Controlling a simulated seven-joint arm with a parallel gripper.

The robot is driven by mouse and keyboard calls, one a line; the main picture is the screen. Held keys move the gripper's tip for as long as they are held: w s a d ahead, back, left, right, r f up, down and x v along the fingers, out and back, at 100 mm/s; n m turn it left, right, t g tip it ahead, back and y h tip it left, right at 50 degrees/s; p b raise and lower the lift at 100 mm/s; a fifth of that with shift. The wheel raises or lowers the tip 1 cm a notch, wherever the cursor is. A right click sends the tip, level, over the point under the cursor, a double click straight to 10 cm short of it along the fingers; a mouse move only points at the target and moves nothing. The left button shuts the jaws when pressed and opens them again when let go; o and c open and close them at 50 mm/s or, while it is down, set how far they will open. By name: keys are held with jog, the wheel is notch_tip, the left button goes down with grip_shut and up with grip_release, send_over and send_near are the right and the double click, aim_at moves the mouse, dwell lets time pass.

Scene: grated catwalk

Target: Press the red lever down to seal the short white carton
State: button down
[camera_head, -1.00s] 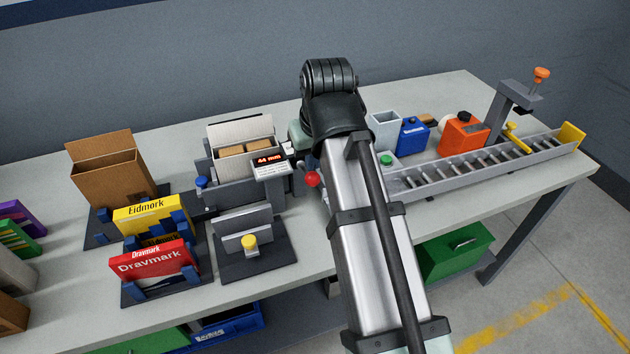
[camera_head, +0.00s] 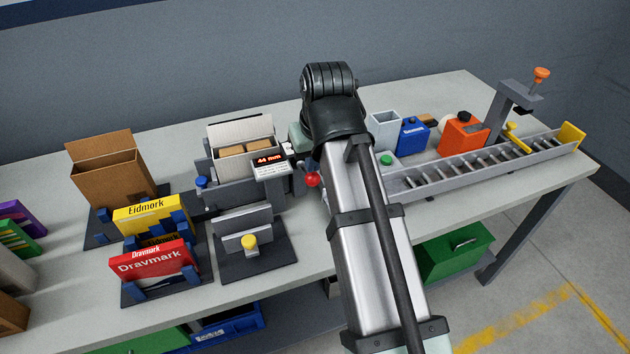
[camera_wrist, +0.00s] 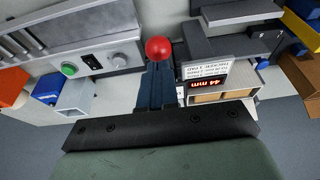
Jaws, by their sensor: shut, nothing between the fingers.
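The red lever shows as a red ball knob (camera_head: 312,180) just left of my arm; its shaft is mostly hidden. In the wrist view the red knob (camera_wrist: 158,48) lies just beyond the tips of my shut gripper (camera_wrist: 158,68); I cannot tell whether they touch. In the head view my arm hides most of the gripper. The short white carton (camera_head: 238,131) stands in a grey station left of the lever, its top flaps open and brown packs inside. Part of the carton (camera_wrist: 248,101) also shows in the wrist view.
A display (camera_head: 269,160) reading "44 mm" stands between carton and lever. A roller conveyor (camera_head: 470,170), an orange canister (camera_head: 462,135) and a blue canister (camera_head: 411,136) are to the right. Yellow and red boxes and an open brown carton (camera_head: 108,168) are to the left.

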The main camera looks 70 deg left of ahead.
aim_at(313, 175)
jog(key=shift+f, duration=3.35)
notch_tip(313, 175, up, 13)
dwell(1.8)
dwell(0.5)
